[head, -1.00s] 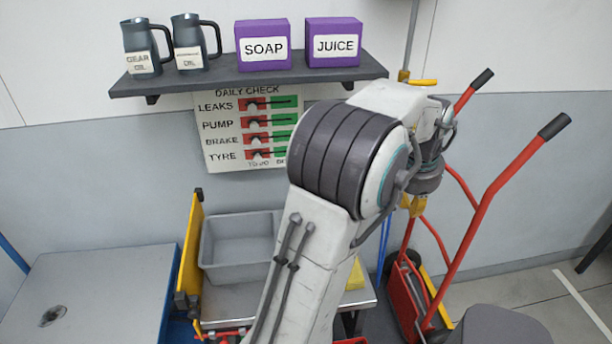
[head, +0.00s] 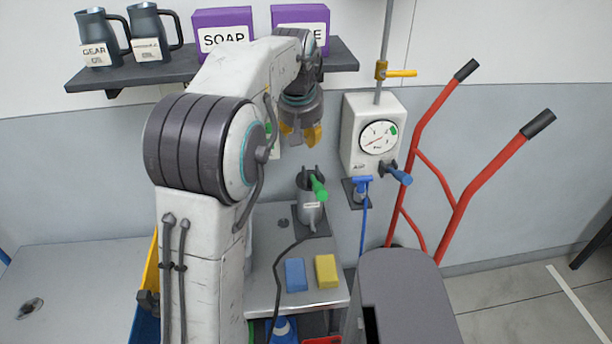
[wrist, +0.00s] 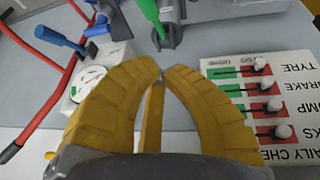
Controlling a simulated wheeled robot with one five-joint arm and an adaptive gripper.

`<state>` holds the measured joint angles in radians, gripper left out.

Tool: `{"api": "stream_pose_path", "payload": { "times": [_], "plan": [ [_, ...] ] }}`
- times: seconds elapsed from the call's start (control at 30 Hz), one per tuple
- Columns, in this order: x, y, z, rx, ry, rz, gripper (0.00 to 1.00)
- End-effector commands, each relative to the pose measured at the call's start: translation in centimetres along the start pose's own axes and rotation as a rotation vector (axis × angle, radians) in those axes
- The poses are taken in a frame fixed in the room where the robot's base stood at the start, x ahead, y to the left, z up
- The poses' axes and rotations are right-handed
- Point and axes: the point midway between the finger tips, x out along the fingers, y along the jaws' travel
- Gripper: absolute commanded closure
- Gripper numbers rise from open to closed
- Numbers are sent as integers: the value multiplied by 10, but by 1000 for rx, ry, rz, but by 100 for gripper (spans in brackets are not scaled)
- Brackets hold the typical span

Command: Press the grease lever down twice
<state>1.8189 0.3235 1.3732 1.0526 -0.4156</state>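A grey canister (head: 311,213) stands on the grey bench. A lever with a green handle (head: 318,188) is at its top, with the green end tilted toward the camera. In the wrist view, which is upside down, the green handle (wrist: 148,10) shows at the top edge beyond my fingertips. My gripper (head: 301,138) hangs above and slightly left of the canister, apart from the lever. Its yellow fingers also fill the wrist view (wrist: 160,76), with their tips together and nothing between them. I cannot read the canister's label.
A wall box (head: 360,155) with a gauge and a blue lever (head: 397,173) is right of the canister. A blue sponge (head: 295,275) and a yellow sponge (head: 326,270) lie on the bench front. A red hand truck (head: 460,200) stands right. The shelf (head: 110,78) is behind.

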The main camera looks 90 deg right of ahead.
Motion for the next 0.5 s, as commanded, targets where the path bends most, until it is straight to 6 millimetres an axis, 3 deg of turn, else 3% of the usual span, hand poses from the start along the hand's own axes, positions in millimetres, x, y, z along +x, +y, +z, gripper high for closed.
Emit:
{"api": "stream_pose_path", "payload": {
  "times": [0.5],
  "plan": [
    [0, -1, 2, -83, -8, -4, 100]
  ]
}}
